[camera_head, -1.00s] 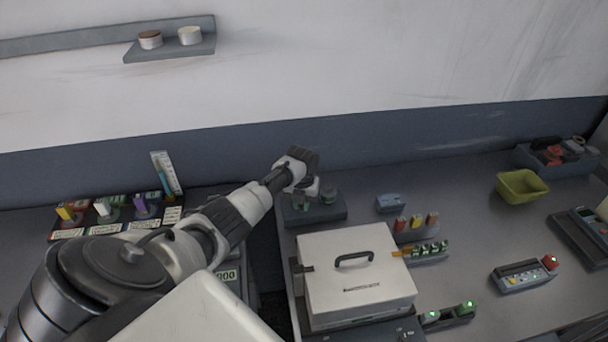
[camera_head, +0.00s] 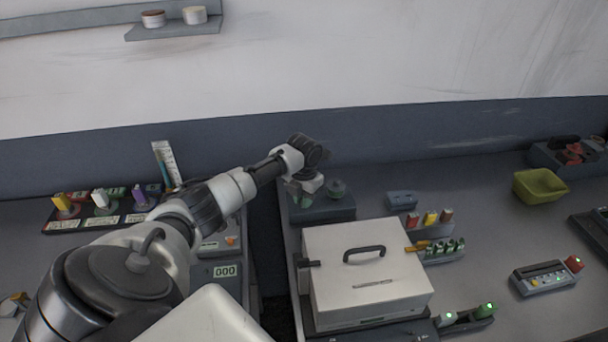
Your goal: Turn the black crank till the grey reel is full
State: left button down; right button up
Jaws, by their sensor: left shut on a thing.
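My left gripper (camera_head: 311,186) is over the left part of a dark grey block (camera_head: 330,213), at the back of the bench. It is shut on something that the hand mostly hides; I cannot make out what. A grey-green round piece (camera_head: 336,188) stands on the block just right of the gripper. Another round piece is partly covered below the hand. I cannot pick out a black crank or a grey reel for certain. A counter (camera_head: 225,271) left of the gap reads 000. My right gripper is not in view.
A white case (camera_head: 365,270) with a black handle stands front of the block. Small racks with colored parts (camera_head: 430,218), a yellow-green bin (camera_head: 540,186) and a button panel (camera_head: 544,277) are to the right. A dark gap (camera_head: 268,240) splits the benches.

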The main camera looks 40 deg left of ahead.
pick_arm(q)
jog(key=shift+r, duration=0.15)
jog(key=c, duration=1.1)
grip_release()
jog(key=shift+o, duration=0.2)
notch_tip(320, 180, up, 11)
jog(key=b, duration=0.2)
jog(key=shift+b, duration=0.3)
jog(key=shift+f, duration=0.25)
